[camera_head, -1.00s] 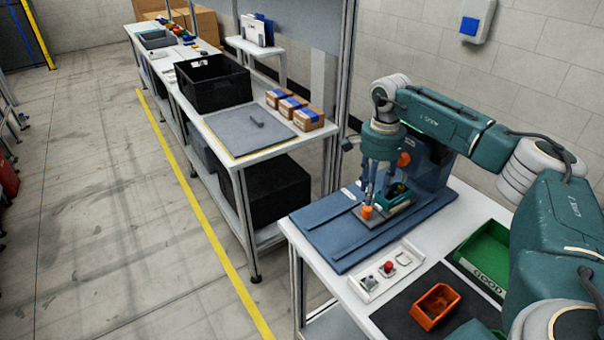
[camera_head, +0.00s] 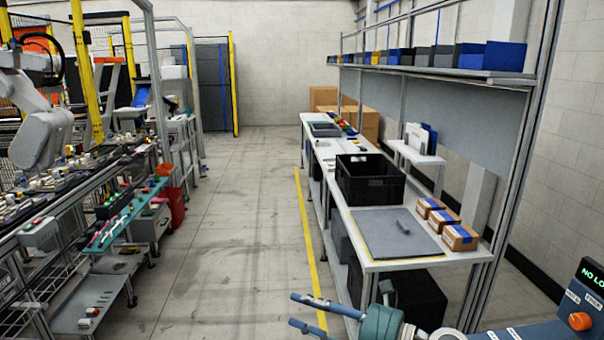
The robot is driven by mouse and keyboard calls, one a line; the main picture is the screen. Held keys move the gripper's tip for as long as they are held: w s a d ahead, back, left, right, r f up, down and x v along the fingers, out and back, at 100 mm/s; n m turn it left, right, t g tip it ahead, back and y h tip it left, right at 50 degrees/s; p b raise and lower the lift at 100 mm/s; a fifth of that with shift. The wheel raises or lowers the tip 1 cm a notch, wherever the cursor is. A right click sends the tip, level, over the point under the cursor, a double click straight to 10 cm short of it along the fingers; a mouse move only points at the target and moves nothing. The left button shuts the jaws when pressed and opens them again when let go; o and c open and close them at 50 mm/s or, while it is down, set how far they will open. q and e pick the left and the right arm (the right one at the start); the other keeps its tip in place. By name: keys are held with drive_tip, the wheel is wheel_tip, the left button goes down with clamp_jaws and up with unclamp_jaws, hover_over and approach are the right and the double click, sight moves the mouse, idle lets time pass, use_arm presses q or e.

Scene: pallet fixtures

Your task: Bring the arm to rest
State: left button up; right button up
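My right gripper (camera_head: 294,311) shows at the bottom centre, with its two blue fingers pointing left and spread apart. Nothing is visible between the fingers. The teal wrist (camera_head: 381,326) is cut off by the lower edge, and most of that arm is out of view. The gripper is in front of the workbench's near end, seen against the floor. My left gripper is not in view.
A workbench on the right carries a black crate (camera_head: 371,180), a grey mat (camera_head: 397,234) and small cartons (camera_head: 460,237). A blue machine (camera_head: 582,306) with an orange button is at lower right. A cluttered line stands left; the aisle (camera_head: 240,220) is clear.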

drive_tip(key=w+d+r+m+t+h, duration=0.1)
drive_tip(key=d+m+t+h, duration=0.3)
drive_tip(key=m, duration=0.6)
drive_tip(key=w+d+r+m+t+h, duration=0.1)
drive_tip(key=d+r+m+t+h, duration=0.1)
drive_tip(key=m+t, duration=0.5)
drive_tip(key=s+d+f+m+g+h, duration=0.3)
drive_tip(key=d+f+m+h, duration=0.45)
drive_tip(key=m, duration=0.55)
drive_tip(key=s+d+f+m+g+h, duration=0.2)
drive_tip(key=s+d+f+m+g, duration=0.3)
drive_tip(key=s+f, duration=0.4)
drive_tip(key=s+f+m+g, duration=0.4)
drive_tip(key=s+f, duration=0.2)
drive_tip(key=s, duration=0.5)
drive_tip(key=s+f+m+g, duration=0.4)
drive_tip(key=s+f, duration=0.1)
drive_tip(key=s, duration=0.5)
drive_tip(key=s+f+g+b, duration=0.1)
drive_tip(key=s+f, duration=0.2)
drive_tip(key=f, duration=2.6)
drive_tip(key=s+d+f+g, duration=0.1)
drive_tip(key=s+d+f, duration=0.3)
drive_tip(key=s+f, duration=1.1)
drive_tip(key=shift+s+f+b, duration=0.4)
drive_tip(key=shift+s+b, duration=0.05)
drive_tip(key=shift+s, duration=0.3)
